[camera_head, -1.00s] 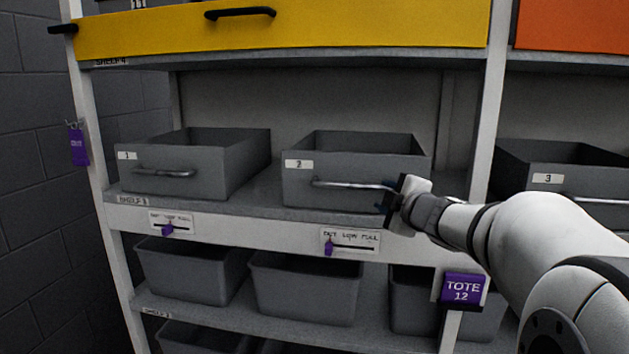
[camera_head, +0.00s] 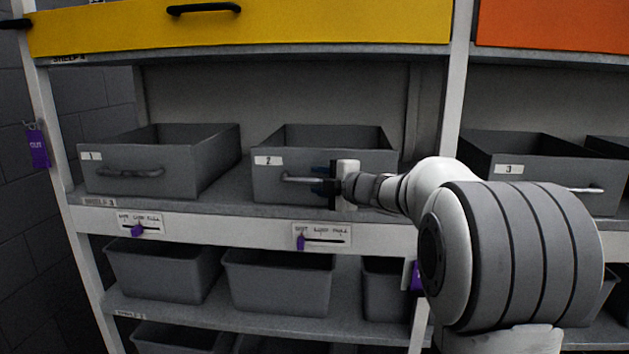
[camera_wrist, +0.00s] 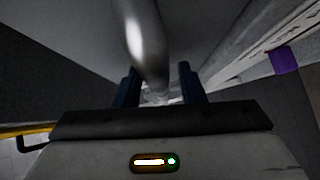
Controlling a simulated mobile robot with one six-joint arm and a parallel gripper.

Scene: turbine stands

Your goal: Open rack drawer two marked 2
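Drawer 2 (camera_head: 285,189) is an open-topped grey bin with a white label "2", on the shelf in the middle of the head view. Its pale metal bar handle (camera_head: 300,180) runs across its front, and the right part is hidden by my gripper. My gripper (camera_head: 322,179) is at the handle, with one blue finger above the bar and one below. In the wrist view the handle (camera_wrist: 147,45) reaches in between the two fingers (camera_wrist: 160,88). They stand apart, with a gap visible at the right finger. Whether the left finger touches the bar is unclear.
Drawer 1 (camera_head: 140,178) stands left and drawer 3 (camera_head: 540,190) right on the same shelf. A label strip with a purple slider (camera_head: 301,242) sits on the shelf edge below drawer 2. Grey totes (camera_head: 278,285) fill the shelf below. A yellow drawer front (camera_head: 250,32) is above.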

